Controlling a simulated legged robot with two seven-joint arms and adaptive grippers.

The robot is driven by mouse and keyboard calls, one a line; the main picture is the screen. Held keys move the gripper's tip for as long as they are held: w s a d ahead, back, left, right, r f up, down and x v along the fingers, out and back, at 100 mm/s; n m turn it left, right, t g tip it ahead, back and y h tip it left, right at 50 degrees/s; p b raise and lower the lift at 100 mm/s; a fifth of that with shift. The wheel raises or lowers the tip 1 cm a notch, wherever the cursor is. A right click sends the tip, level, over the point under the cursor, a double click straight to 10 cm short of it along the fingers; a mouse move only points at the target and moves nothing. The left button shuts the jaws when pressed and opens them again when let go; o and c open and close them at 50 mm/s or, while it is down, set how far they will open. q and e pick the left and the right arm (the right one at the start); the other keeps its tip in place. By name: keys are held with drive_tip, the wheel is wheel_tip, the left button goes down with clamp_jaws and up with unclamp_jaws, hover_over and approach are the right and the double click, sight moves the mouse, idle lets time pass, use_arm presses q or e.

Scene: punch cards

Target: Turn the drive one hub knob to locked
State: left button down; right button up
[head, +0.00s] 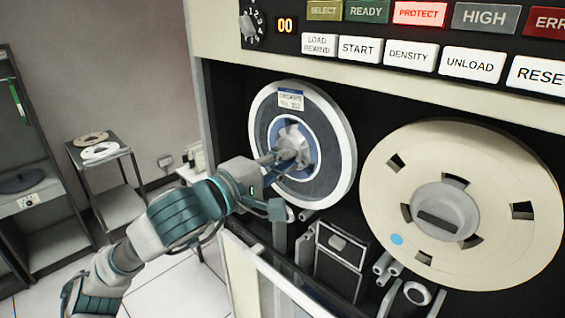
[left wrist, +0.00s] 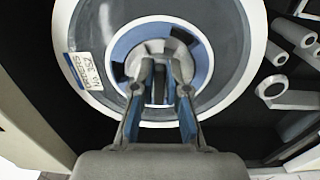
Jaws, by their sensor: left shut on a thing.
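The drive one hub knob (head: 293,140) is a grey piece at the centre of the left tape reel (head: 340,130), inside a blue ring. My left gripper (head: 280,156) reaches in from the left and is shut on the knob. In the left wrist view the two fingers of my left gripper (left wrist: 160,98) sit either side of the knob's raised grip (left wrist: 159,80), and the hub knob (left wrist: 145,52) is partly hidden behind them. I cannot read any locked mark. My right gripper is not in view.
A larger cream reel (head: 400,220) with a grey hub (head: 440,212) is mounted to the right. Labelled buttons (head: 410,54) run above. Rollers (head: 388,268) and a tape head block (head: 338,262) lie below. A cart (head: 108,170) with reels stands at the left.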

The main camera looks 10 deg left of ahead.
use_arm(q)
drive_tip(key=shift+f, duration=0.2)
idle(0.4)
drive_tip(key=c, duration=1.2)
unclamp_jaws()
drive_tip(key=shift+w, duration=0.2)
drive_tip(key=shift+d, duration=0.1)
drive_tip(key=shift+s, duration=0.1)
drive_tip(key=v, duration=1.2)
drive_tip(key=shift+f, duration=0.1)
